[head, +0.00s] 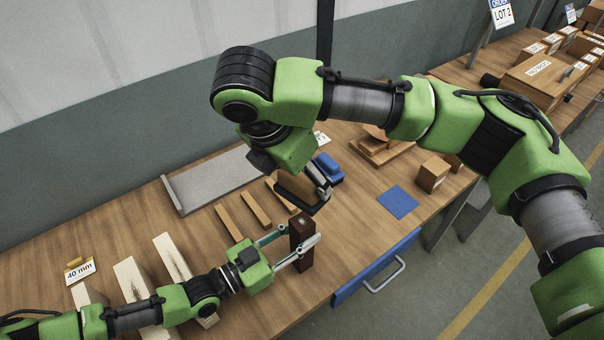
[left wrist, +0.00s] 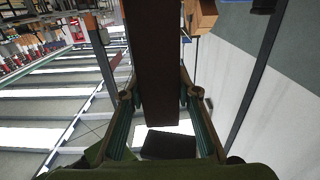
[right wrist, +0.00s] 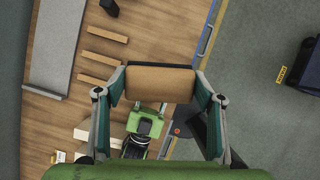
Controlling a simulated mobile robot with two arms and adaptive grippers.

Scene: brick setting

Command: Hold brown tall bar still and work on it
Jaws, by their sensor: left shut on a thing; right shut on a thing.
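The brown tall bar (head: 301,242) stands upright near the table's front edge in the head view, with a small reddish spot on its top. My left gripper (head: 297,250) is shut on its sides; the left wrist view shows the dark bar (left wrist: 157,65) between the fingers. My right gripper (head: 318,197) is above and behind the bar, shut on a tan wooden block (right wrist: 160,84). In the head view this block (head: 298,188) is partly hidden by the gripper. It appears apart from the bar.
A grey plate (head: 215,178), thin wooden strips (head: 228,222) and pale beams (head: 133,279) lie on the table. A blue block (head: 327,167), a blue square (head: 397,202) and a wooden box (head: 432,175) are behind and right. A blue drawer front (head: 375,268) with a handle is at the table's front.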

